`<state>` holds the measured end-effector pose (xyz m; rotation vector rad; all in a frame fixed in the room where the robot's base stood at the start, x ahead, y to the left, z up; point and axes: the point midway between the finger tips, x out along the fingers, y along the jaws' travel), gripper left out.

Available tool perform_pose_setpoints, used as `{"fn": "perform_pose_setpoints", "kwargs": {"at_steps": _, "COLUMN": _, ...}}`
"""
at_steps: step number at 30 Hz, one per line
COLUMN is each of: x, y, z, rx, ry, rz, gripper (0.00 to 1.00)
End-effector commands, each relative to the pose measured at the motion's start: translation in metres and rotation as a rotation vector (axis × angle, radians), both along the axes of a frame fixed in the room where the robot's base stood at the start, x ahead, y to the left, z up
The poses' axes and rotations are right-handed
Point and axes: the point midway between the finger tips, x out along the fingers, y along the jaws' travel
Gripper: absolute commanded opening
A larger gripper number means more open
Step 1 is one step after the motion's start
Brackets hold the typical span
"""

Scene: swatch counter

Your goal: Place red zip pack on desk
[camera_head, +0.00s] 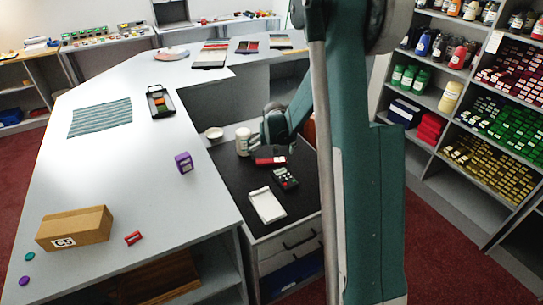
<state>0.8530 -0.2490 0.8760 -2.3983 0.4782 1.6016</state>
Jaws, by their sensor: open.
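The red zip pack (271,160) appears as a small, flat red shape with a pale mark at the black-topped desk (230,175). My gripper (271,149) is open, right at the pack and just behind it in the picture. It hides part of the pack's far side. From this angle I cannot tell whether the fingers touch the pack or whether it lies fully flat on the desk.
On the desk, a calculator (285,177) and a white notepad (267,205) lie in front of the pack. A white jar (243,141) stands left of the gripper.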

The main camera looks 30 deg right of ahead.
Motion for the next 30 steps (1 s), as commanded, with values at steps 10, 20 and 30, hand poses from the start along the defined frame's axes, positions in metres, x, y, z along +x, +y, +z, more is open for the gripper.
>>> {"fn": "perform_pose_setpoints", "kwargs": {"at_steps": 10, "x": -0.015, "y": 0.006, "z": 0.039, "rx": 0.0, "ry": 0.0, "rz": 0.0, "gripper": 1.0}}
{"fn": "perform_pose_setpoints", "kwargs": {"at_steps": 20, "x": -0.021, "y": 0.009, "z": 0.054, "rx": 0.0, "ry": 0.0, "rz": 0.0, "gripper": 1.0}}
{"fn": "perform_pose_setpoints", "kwargs": {"at_steps": 30, "x": -0.021, "y": 0.009, "z": 0.054, "rx": 0.0, "ry": 0.0, "rz": 0.0, "gripper": 1.0}}
